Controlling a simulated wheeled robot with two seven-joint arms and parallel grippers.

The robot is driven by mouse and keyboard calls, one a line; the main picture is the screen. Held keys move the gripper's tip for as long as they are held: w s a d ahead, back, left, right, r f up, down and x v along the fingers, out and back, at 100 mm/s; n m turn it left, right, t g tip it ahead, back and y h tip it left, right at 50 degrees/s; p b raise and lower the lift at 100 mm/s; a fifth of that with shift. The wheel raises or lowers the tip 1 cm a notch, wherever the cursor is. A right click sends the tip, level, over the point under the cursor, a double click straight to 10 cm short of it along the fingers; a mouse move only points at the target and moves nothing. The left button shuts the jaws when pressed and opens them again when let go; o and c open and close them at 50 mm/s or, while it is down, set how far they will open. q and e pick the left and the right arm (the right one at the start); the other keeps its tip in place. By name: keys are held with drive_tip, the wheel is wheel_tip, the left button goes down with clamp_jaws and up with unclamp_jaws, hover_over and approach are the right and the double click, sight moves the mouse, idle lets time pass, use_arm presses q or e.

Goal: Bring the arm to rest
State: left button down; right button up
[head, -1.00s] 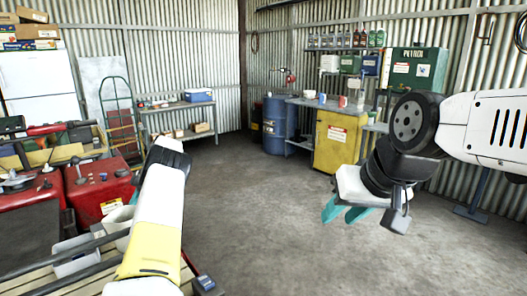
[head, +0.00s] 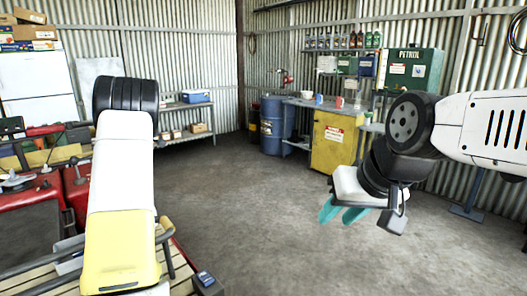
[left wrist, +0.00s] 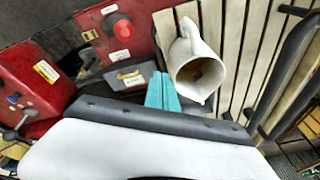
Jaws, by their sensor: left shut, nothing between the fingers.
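My left arm (head: 122,180) stands raised at the left of the head view, and its gripper is hidden there. In the left wrist view my left gripper (left wrist: 163,92) shows its teal fingers together, with nothing between them. A white jug (left wrist: 188,48) with some brown inside is just right of the fingers in that view; I cannot tell whether they touch. My right gripper (head: 342,213) hangs over the floor at the right of the head view, its teal fingers apart and empty.
Under my left arm is a slatted wooden rack (head: 35,284) with dark rails. Red quad bodywork (head: 78,190) is at the left. A blue drum (head: 272,125) and a yellow cabinet (head: 333,142) stand at the back. The concrete floor (head: 240,200) between is clear.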

use_arm(q)
drive_tip(key=s+d+r+m+t+h, duration=0.35)
drive_tip(key=s+d+r+m, duration=0.85)
drive_tip(key=d, duration=0.5)
drive_tip(key=s+d+m+t, duration=0.2)
drive_tip(key=s+d+m, duration=0.2)
drive_tip(key=s, duration=0.5)
drive_tip(key=s+d+f+m+t+h, duration=0.1)
drive_tip(key=s+d+m+t, duration=0.1)
drive_tip(key=s+d+m, duration=0.3)
drive_tip(key=s+d, duration=0.2)
drive_tip(key=s, duration=0.2)
drive_tip(key=shift+d, duration=0.4)
drive_tip(key=shift+f, duration=0.1)
